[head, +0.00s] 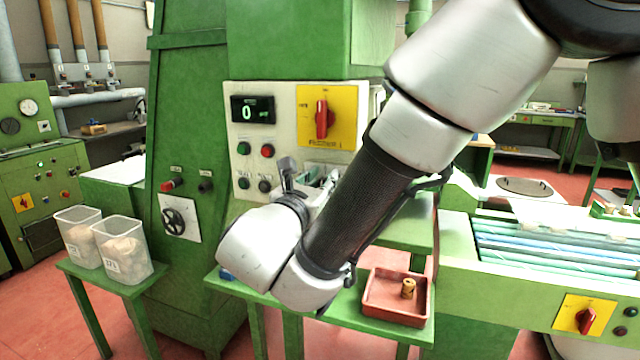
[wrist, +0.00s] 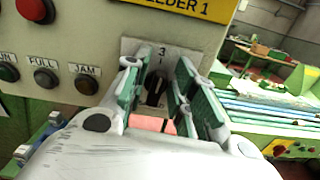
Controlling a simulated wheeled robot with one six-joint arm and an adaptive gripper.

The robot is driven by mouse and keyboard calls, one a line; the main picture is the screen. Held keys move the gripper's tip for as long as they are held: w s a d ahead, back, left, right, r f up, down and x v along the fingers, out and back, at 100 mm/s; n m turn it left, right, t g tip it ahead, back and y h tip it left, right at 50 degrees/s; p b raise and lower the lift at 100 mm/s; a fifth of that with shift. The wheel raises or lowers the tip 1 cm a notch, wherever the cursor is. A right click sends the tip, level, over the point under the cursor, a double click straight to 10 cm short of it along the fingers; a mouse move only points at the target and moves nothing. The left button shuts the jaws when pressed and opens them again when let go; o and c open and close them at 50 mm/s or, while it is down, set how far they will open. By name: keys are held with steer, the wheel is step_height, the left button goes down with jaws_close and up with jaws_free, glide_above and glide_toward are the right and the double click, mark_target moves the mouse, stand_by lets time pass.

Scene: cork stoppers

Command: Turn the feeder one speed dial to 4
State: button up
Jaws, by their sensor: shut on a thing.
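The feeder one speed dial (wrist: 155,92) is a dark knob on a pale scale plate (wrist: 130,47), with the number 3 visible above it. The other numbers and the pointer's exact setting are hidden by my fingers. In the wrist view my gripper (wrist: 160,82) has its green-padded fingers on both sides of the dial, closed on it. In the head view my gripper (head: 308,178) is at the lower right of the white control panel (head: 285,90) and hides the dial. The panel's display (head: 252,110) reads 0.
A yellow plate with a red switch (head: 322,118) is above my gripper. Push buttons (head: 255,150) and lamps (wrist: 87,80) are left of it. A green shelf with a red tray (head: 395,318) holding a cork is below. Plastic bins (head: 122,250) stand left.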

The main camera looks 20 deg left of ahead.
steer(key=shift+d+f+m, duration=0.1)
steer(key=shift+d+m, duration=0.05)
steer(key=shift+m, duration=1.3)
steer(key=shift+d+f+m, duration=0.1)
steer(key=shift+d+m, duration=0.1)
steer(key=shift+m, duration=1.2)
steer(key=shift+d+f+m, duration=0.1)
steer(key=shift+d+m, duration=0.05)
steer(key=shift+m, duration=1.3)
steer(key=o, duration=0.7)
steer(key=shift+s, duration=0.1)
steer(key=s, duration=1.2)
steer(key=shift+a, duration=0.45)
